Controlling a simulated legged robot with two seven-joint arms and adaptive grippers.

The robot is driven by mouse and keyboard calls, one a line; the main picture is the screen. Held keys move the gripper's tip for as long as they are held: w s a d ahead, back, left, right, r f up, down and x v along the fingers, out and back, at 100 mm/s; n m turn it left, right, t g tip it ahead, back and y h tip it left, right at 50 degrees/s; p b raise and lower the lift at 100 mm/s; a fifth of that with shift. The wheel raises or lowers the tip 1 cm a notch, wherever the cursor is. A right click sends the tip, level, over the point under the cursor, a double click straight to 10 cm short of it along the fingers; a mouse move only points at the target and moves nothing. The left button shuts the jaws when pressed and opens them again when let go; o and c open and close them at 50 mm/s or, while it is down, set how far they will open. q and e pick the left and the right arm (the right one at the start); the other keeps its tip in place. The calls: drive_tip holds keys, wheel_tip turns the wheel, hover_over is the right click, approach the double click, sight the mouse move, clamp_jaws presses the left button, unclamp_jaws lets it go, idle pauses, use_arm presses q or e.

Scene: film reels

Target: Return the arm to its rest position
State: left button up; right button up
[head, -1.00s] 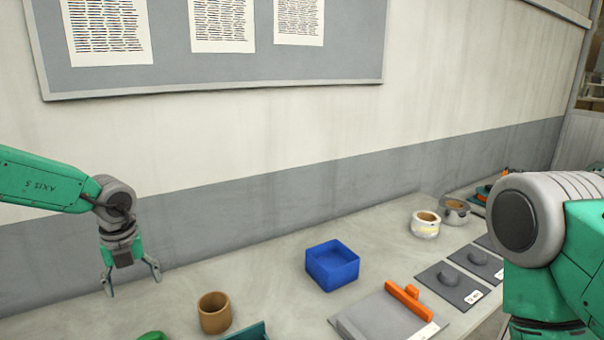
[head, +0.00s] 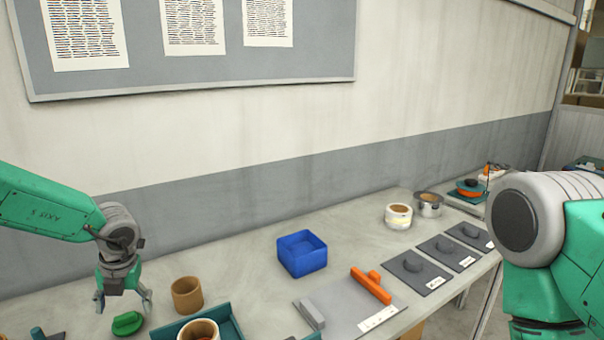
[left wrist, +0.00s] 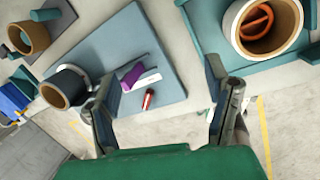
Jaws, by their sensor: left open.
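My left gripper (head: 122,297) hangs from the green and grey left arm at the left of the head view, fingers pointing down and spread. It is open and empty, above the far left part of the bench near a green piece (head: 128,323). In the left wrist view my left gripper (left wrist: 165,105) shows its two fingers wide apart with nothing between them. My right arm (head: 540,225) fills the right edge of the head view; its gripper is out of frame.
A tan cup (head: 187,295) stands right of the left gripper. A teal tray (head: 232,326) is at the front. A blue box (head: 302,255), a grey board with an orange handle (head: 371,286), rolls (head: 398,217) and dark pads stand further right. The wall rises behind the bench.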

use_arm(q)
drive_tip(key=s+f+m, duration=0.4)
drive_tip(key=m, duration=0.2)
drive_tip(key=s+d+f+m+t+y, duration=0.1)
drive_tip(key=s+f+m, duration=0.4)
drive_tip(key=m, duration=0.2)
drive_tip(key=s+d+f+m+t+y, duration=0.1)
drive_tip(key=s+f+m, duration=0.3)
drive_tip(key=m, duration=0.2)
drive_tip(key=shift+s+f+m, duration=0.35)
drive_tip(key=shift+f+m, duration=0.05)
drive_tip(key=s+d+f+m+g+h, duration=0.1)
drive_tip(key=s+d+f+m+h, duration=0.15)
drive_tip(key=s+m, duration=0.8)
drive_tip(key=s+d+f+m+g+h, duration=0.25)
drive_tip(key=s+m, duration=0.55)
drive_tip(key=s, duration=0.6)
wheel_tip(320, 180, down, 18)
drive_tip(key=w+d+m+t+b, duration=0.1)
drive_tip(key=w+d+b, duration=0.1)
drive_tip(key=b, duration=1.7)
drive_tip(key=shift+r+y, duration=0.2)
drive_tip(key=shift+y, duration=0.1)
use_arm(e)
wheel_tip(320, 180, down, 19)
drive_tip(key=shift+a, duration=0.3)
